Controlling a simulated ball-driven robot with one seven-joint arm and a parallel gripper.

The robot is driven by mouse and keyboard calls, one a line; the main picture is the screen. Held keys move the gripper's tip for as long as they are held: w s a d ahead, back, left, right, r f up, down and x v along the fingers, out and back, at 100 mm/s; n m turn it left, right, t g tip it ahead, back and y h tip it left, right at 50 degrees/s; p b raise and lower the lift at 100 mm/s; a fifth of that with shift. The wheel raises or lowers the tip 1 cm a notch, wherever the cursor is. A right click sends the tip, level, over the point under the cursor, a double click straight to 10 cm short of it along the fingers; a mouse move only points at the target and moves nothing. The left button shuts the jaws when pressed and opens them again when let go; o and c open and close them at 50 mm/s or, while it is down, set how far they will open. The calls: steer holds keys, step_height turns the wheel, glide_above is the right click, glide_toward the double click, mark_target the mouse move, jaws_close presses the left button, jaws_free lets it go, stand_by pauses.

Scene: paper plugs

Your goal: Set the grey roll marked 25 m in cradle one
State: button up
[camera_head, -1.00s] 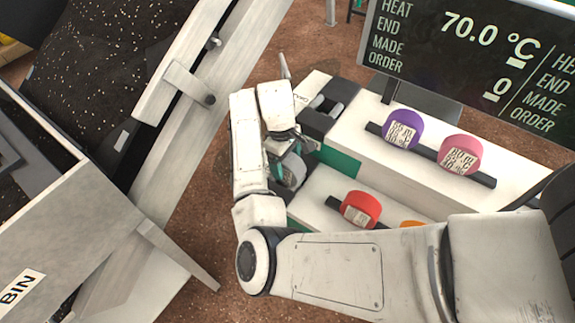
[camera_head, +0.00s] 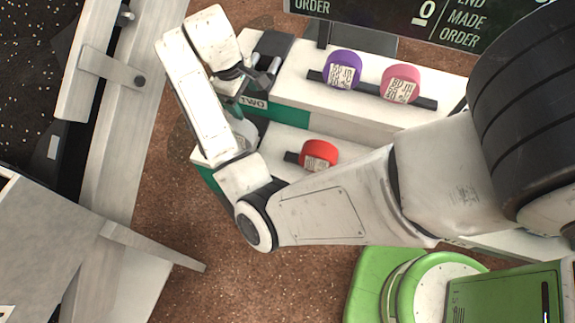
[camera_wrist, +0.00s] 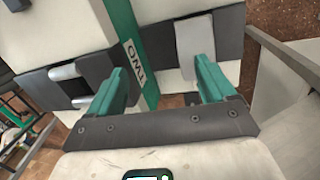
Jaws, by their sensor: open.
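In the wrist view, a pale grey piece (camera_wrist: 195,62), apparently the grey roll, lies across a dark cradle block on the lower step. Its 25 m mark cannot be read. In the head view a grey rounded shape (camera_head: 243,130) shows there, partly behind my arm. My gripper (camera_wrist: 157,78) is open, its two green fingers apart and nothing held between them. The right finger overlaps the near end of the grey piece in the picture; I cannot tell whether they touch. Another dark cradle with metal rollers (camera_wrist: 70,82) stands empty beside the green strip marked TWO (camera_wrist: 133,58). No label ONE is visible.
A purple roll (camera_head: 342,69) and a pink roll (camera_head: 400,83) sit on a dark rail on the upper white step. A red roll (camera_head: 319,155) sits on the lower step. A dark display (camera_head: 440,18) stands behind. A grey bin (camera_head: 60,245) is at left.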

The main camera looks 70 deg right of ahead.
steer(key=s+a+f+t+y, duration=0.1)
steer(key=s+a+f, duration=0.4)
steer(key=s+a, duration=0.3)
steer(key=s+a+f, duration=0.5)
steer(key=s+a, duration=0.4)
steer(key=s, duration=0.1)
steer(key=shift+s+f+t+y, duration=0.15)
steer(key=shift+s+t+y, duration=0.1)
steer(key=shift+t+y, duration=0.15)
